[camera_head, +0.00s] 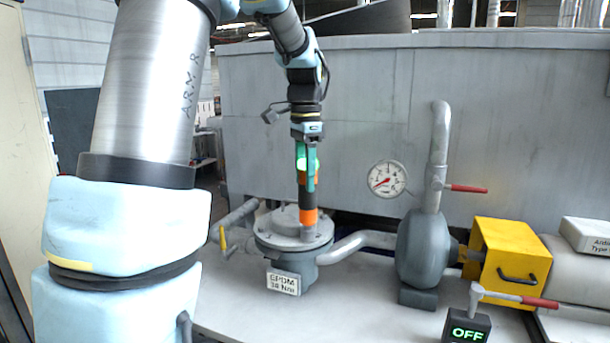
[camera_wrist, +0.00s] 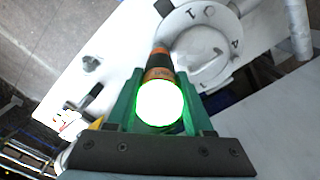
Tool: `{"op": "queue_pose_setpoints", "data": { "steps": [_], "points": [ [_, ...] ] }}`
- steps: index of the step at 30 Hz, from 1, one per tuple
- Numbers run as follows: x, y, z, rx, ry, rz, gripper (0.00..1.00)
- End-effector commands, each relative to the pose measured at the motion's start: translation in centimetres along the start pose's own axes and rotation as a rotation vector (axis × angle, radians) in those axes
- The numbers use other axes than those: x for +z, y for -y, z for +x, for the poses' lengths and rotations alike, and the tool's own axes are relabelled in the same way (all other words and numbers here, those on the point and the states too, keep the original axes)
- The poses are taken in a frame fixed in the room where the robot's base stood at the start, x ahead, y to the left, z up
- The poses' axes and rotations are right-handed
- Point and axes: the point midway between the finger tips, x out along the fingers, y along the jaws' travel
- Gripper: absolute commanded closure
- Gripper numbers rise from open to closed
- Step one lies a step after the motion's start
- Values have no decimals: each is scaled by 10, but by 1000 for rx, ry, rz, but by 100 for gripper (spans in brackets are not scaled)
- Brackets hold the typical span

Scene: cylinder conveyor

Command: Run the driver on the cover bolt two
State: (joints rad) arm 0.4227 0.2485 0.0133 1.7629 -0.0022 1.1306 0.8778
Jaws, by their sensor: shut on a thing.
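The driver (camera_head: 308,214), dark with orange bands, stands nearly upright in the head view. Its lower end meets the right part of the round grey cover (camera_head: 275,222) and hides what is under it. My gripper (camera_head: 306,160), with green fingers, is shut around the driver's upper body. In the wrist view the driver's round end (camera_wrist: 160,103) glows green between the fingers, and its nose reaches the edge of the cover (camera_wrist: 203,52). Numerals marked on the cover show there, a 1 and a 4 among them. I cannot tell which bolt lies under the tip.
A tag (camera_head: 283,282) reading EPDM hangs on the cover's housing. To the right are a pressure gauge (camera_head: 388,179), a grey pump (camera_head: 423,247), a red-handled valve (camera_head: 465,188), a yellow guard (camera_head: 510,262) and an OFF display (camera_head: 467,328).

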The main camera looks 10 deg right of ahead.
Motion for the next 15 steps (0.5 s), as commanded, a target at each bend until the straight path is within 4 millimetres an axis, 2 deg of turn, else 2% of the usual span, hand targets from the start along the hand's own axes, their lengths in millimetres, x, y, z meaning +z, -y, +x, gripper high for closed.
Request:
{"op": "queue_pose_setpoints", "data": {
  "steps": [15],
  "points": [
    [0,0,-30,-1,-1,0,100]
  ]
}}
